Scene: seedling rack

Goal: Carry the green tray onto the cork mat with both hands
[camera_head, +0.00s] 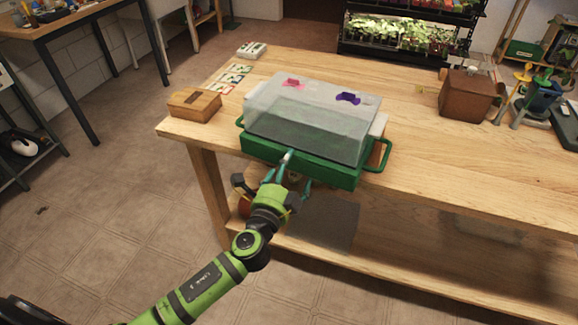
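The green tray (345,176) stands near the table's front left edge, with a handle on each short side. A clear, hazy cover (310,118) sits on it, with a pink and a purple patch on top. My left gripper (296,173) is in front of the tray's long front side, below the cover's lower edge. Its teal fingers look apart, with nothing seen between them. I cannot tell whether a fingertip touches the tray. My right gripper is out of view. I cannot make out a cork mat on the table.
A wooden box (194,104) stands left of the tray, with seed packets (232,78) behind it. A brown box (467,95) and tools in holders (535,103) stand at the right. A plant rack (405,35) is behind. The table (440,165) right of the tray is clear.

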